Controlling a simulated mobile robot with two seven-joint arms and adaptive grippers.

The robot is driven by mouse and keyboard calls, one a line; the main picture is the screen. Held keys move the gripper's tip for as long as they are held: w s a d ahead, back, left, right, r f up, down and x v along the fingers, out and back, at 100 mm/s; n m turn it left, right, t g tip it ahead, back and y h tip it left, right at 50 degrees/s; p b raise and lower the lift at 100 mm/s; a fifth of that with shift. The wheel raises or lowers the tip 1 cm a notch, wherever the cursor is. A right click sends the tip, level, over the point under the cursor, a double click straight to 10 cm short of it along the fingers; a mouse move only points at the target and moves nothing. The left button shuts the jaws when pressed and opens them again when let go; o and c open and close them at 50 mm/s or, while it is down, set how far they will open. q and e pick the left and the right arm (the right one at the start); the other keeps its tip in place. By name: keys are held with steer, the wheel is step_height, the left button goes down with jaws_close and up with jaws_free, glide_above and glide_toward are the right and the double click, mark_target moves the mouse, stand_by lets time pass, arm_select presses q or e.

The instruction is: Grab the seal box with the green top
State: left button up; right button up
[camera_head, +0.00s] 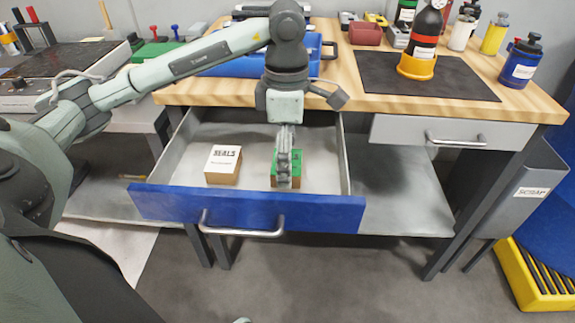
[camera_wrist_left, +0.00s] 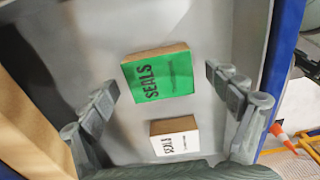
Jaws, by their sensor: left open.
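The seal box with the green top (camera_head: 296,157) sits in the open blue-fronted drawer (camera_head: 160,203), partly hidden in the head view behind my left gripper (camera_head: 285,184). In the left wrist view the green-topped box (camera_wrist_left: 160,76) shows "SEALS" lettering and lies beyond and between the spread fingers of my left gripper (camera_wrist_left: 165,95). The fingers are open and do not appear to touch it. A second seal box with a white top (camera_head: 223,160) stands to its left in the drawer. It also shows in the left wrist view (camera_wrist_left: 174,140). My right gripper is not in view.
A blue tray (camera_head: 240,66), dark mat (camera_head: 425,78) and several bottles stand on the bench. A closed grey drawer (camera_head: 400,130) is at right, near a scrap bin (camera_head: 515,195).

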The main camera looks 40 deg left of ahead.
arm_select(q)
steer(key=shift+f, duration=0.55)
steer(key=c, duration=1.2)
steer(key=shift+c, duration=0.2)
steer(key=shift+r, duration=0.15)
